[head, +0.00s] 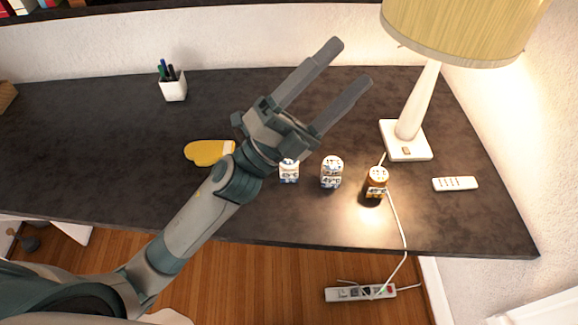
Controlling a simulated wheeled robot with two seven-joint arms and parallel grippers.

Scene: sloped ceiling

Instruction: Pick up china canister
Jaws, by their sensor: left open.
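My left gripper (354,62) is open and empty, raised over the dark desk with its two fingers pointing to the upper right. Below it on the desk stand three small jars in a row. One is a white and blue patterned jar (289,174), partly covered by my gripper's base. The middle one is a larger white and blue patterned canister (331,174), which looks like china. The right one is a brown jar (376,184) with a light top. My gripper touches none of them, as far as I can see. My right gripper is not in view.
The dark desk (90,130) holds a lamp (408,145) with a wide shade, a white remote (455,184), a yellow mitt (207,152) and a white pen cup (173,88). A cord runs past the brown jar to a power strip (345,294) on the floor.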

